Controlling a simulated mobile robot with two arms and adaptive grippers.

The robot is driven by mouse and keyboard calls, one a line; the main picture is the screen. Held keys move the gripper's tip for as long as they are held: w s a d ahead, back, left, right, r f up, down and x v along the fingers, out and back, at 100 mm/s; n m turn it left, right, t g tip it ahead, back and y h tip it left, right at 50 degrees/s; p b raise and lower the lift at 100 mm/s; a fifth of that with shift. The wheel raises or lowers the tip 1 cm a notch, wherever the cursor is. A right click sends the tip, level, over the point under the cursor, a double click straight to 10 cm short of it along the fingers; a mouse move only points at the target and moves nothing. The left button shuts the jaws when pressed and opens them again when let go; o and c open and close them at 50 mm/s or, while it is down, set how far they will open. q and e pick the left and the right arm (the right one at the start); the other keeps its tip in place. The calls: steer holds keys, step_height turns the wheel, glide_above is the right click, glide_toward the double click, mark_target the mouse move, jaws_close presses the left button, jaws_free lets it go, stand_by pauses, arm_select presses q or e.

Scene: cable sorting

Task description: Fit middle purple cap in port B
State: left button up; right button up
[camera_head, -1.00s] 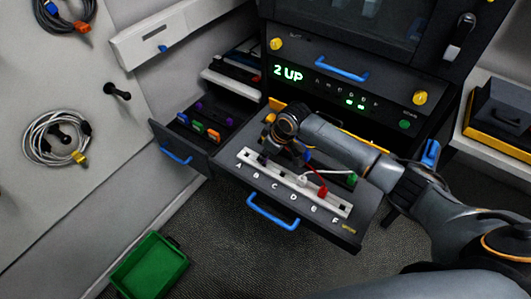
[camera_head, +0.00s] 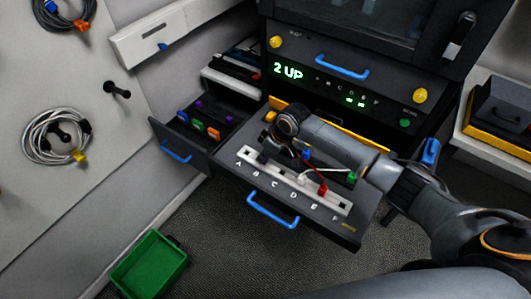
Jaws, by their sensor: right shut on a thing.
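My right gripper (camera_head: 266,154) reaches in from the right, pointing down at the lettered white port strip (camera_head: 310,194), near ports A and B. It is shut on a small dark thing at the strip, most likely the middle purple cap; the fingers and shadow hide most of it, so its colour and seating cannot be told. Two purple caps (camera_head: 199,105) show in the open left drawer. Port B lies partly behind my gripper; its letter (camera_head: 256,174) shows. My left gripper is not in view.
The left drawer (camera_head: 178,146) also holds blue, green and orange caps. Red, white and green plugs (camera_head: 322,188) with cables are at the strip's right part. A panel (camera_head: 288,72) above reads "2 UP". A green bin (camera_head: 150,264) stands on the floor.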

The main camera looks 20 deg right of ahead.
steer(key=shift+f, duration=0.4)
stand_by(0.4)
steer(key=o, duration=1.4)
steer(key=shift+r+p, duration=3.55)
steer(key=shift+p, duration=0.2)
steer(key=shift+f, duration=0.1)
